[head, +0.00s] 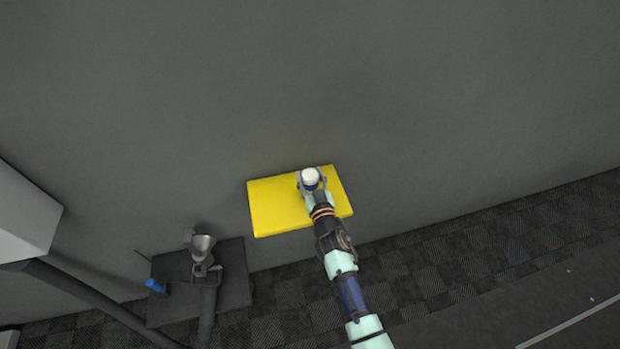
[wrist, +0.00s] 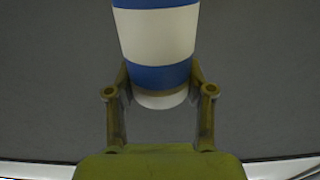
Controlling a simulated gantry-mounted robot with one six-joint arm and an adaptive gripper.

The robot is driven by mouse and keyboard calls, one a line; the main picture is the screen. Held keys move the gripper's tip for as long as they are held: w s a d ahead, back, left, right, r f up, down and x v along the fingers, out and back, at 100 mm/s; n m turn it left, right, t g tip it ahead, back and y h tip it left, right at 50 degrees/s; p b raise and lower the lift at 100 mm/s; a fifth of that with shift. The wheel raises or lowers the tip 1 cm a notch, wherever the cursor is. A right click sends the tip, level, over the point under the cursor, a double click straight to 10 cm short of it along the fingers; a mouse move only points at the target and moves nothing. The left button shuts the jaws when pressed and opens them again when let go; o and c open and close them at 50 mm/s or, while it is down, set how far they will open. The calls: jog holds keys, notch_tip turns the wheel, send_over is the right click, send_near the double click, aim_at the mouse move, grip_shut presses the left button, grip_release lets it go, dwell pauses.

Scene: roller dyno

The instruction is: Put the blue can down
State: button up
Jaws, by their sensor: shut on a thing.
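The blue can (wrist: 155,75) has blue and white bands and stands between the two fingers of my gripper (wrist: 160,80) in the wrist view. My gripper is shut on it. In the head view, the can's white top (head: 310,176) shows between the fingers of my gripper (head: 312,181), over the yellow panel (head: 272,207). I cannot tell from the frames whether the can's base touches a surface. Its far end is cut off by the top of the wrist view.
A dark platform (head: 236,285) with a grey metal device (head: 203,250) and a small blue cylinder (head: 156,286) is at the lower left. A pale box (head: 22,215) is at the left edge. Much of the yellow panel is bare. The grey floor beyond is clear.

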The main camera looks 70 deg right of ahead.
jog(key=o, duration=1.4)
jog(key=shift+f, duration=0.1)
jog(key=p+v, duration=0.1)
jog(key=v, duration=1.1)
jog(key=shift+p, duration=0.3)
jog(key=shift+r, duration=0.25)
